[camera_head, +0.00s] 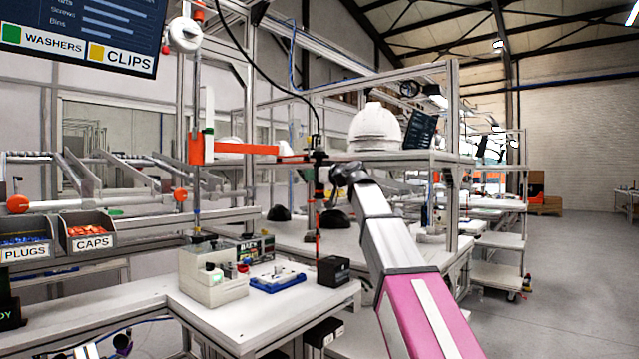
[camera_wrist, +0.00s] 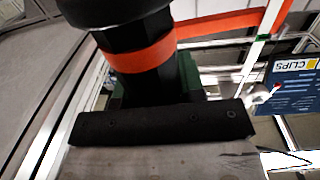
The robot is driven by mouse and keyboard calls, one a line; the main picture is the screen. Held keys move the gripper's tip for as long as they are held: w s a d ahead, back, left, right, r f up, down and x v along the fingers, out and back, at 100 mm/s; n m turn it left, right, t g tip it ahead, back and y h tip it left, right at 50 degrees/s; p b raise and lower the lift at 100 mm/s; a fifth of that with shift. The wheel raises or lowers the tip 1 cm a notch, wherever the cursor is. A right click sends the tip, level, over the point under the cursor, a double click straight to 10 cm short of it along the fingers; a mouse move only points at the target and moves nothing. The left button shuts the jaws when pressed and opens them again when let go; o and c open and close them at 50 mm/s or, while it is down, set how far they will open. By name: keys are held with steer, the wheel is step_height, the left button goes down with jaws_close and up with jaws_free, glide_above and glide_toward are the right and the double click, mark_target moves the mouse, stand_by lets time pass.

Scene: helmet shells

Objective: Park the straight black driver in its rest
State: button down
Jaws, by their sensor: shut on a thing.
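The straight black driver (camera_head: 318,190) hangs upright in the head view, with red bands on it, below a cable and the end of an orange arm. My gripper (camera_head: 328,179) reaches it from the right and is shut on its body. In the wrist view the black driver body with an orange band (camera_wrist: 138,58) fills the space at my gripper (camera_wrist: 155,92); green pads show on both sides. The driver's lower end is just above and left of a small black box (camera_head: 333,271) on the bench. I cannot tell whether this box is the rest.
A white bench (camera_head: 260,315) carries a beige fixture (camera_head: 212,278) and a blue tray (camera_head: 277,280). The orange arm (camera_head: 235,149) spans from a post at left. A white helmet shell (camera_head: 375,127) sits on a shelf behind. Dark shells lie on the rear bench.

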steer(key=shift+w, duration=3.15)
jaws_free()
steer(key=v, duration=1.1)
steer(key=shift+s, duration=0.1)
